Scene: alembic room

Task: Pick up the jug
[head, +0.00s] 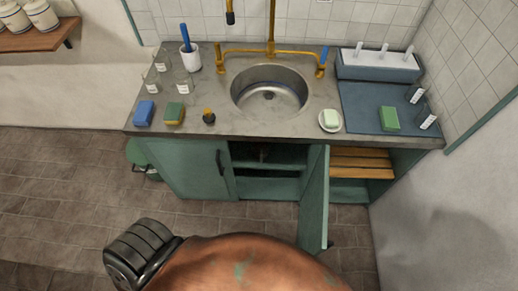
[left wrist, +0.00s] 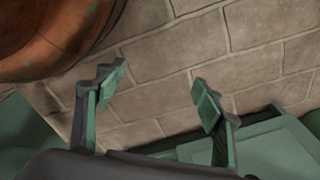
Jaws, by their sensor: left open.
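I cannot make out a clear jug in either view. My left gripper (left wrist: 158,90) shows in the left wrist view with its two green-faced fingers spread apart and nothing between them. Behind the fingers is a pale brick or tiled surface. A large rounded orange-brown surface (left wrist: 50,35) fills the upper left of that view; I cannot tell what it is. In the head view neither gripper shows. Labelled clear glass vessels (head: 152,80) stand at the left of the counter, and others (head: 427,115) stand at the right; none is clearly a jug.
The stone counter (head: 270,125) holds a round metal sink (head: 270,92), sponges, a white cup (head: 190,58) with a blue-handled tool, and a blue mat (head: 365,105). A green cabinet door (head: 314,200) stands open towards me. A shelf with white jars (head: 40,15) is at upper left.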

